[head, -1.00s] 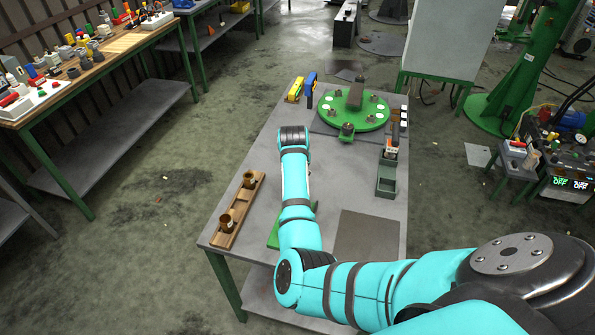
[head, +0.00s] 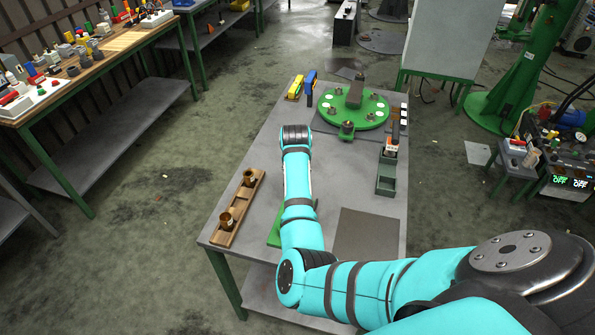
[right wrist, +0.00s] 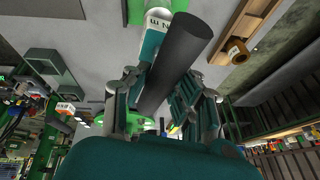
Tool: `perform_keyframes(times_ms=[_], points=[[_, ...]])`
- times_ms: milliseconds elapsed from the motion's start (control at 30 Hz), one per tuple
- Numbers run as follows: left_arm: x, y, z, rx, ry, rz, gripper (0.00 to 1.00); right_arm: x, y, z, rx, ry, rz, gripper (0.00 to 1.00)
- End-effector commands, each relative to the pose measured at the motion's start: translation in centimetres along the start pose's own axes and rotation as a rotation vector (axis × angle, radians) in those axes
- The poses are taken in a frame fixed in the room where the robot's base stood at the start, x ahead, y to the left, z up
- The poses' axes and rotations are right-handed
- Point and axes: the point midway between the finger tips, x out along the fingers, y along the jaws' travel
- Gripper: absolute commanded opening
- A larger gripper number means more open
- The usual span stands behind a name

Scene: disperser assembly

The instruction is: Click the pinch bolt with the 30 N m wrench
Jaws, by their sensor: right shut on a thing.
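In the right wrist view my right gripper (right wrist: 158,92) is shut on a wrench (right wrist: 186,42). The wrench has a thick dark round handle, and a pale section marked "N m" (right wrist: 158,20) shows beside it; the rest of the marking is hidden. In the head view my right arm reaches over the table and hides the gripper and wrench. A green round plate (head: 337,104) with several fittings lies at the table's far end, with a small green fitting (head: 347,131) at its near edge. I cannot make out the pinch bolt. My left gripper is out of view.
A wooden rack (head: 237,213) with two brown cups is at the table's left edge. Yellow (head: 295,88) and blue (head: 310,84) items stand at the far left. A grey-green bin (head: 386,181) is on the right. A dark mat (head: 365,236) lies bare near the front.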

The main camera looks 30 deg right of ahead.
Motion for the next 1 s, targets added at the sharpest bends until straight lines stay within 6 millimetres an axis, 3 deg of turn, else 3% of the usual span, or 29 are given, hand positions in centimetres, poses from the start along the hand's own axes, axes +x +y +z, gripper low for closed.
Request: perform_keyframes(times_ms=[1000], points=[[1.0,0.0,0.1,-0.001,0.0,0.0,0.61,2.3,0.3,0.8,0.001,0.003,-0.001,0.0]])
